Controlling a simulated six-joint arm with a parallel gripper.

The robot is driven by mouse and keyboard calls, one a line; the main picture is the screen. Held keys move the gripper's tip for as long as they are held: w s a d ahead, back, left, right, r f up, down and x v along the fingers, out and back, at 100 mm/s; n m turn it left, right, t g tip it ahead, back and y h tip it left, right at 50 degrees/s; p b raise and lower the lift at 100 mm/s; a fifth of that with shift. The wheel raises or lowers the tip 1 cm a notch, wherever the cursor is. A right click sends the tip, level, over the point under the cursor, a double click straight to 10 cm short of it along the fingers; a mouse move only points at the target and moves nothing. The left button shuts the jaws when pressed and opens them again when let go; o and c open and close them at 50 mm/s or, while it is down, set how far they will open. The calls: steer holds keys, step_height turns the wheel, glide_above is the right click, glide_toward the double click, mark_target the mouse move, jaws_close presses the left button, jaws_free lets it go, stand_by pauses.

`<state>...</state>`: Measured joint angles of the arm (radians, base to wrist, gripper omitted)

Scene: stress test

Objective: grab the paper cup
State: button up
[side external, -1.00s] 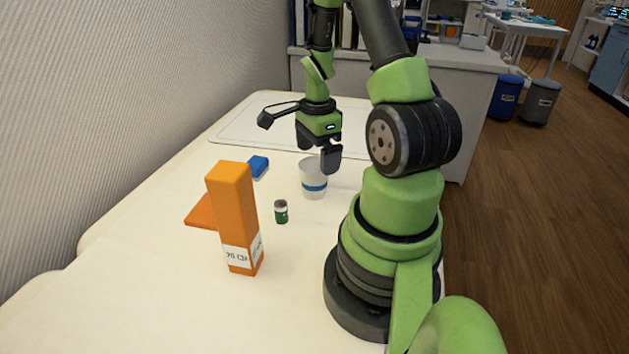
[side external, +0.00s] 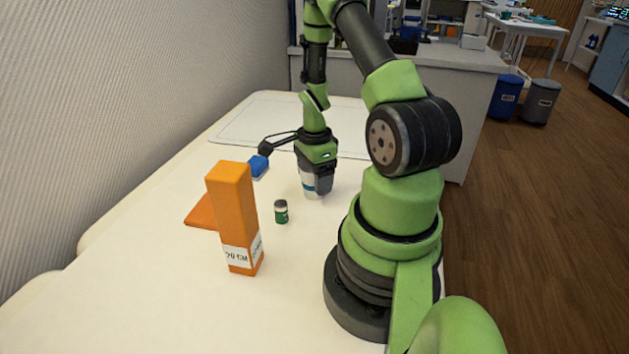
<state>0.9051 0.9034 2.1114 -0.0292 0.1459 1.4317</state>
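The paper cup (side external: 308,186) is white with a blue band and stands upright on the table. My gripper (side external: 318,184) is lowered over it, pointing down. One dark finger covers the right part of the cup, and the gripper body hides the cup's rim. The other finger is not clearly visible, so I cannot tell whether the fingers are closed on the cup or still apart around it.
A small green jar (side external: 281,211) is in front of the cup. A blue block (side external: 258,166) lies to the left. The front of the table (side external: 150,300) is clear.

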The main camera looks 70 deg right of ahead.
steer(key=shift+c, duration=1.2)
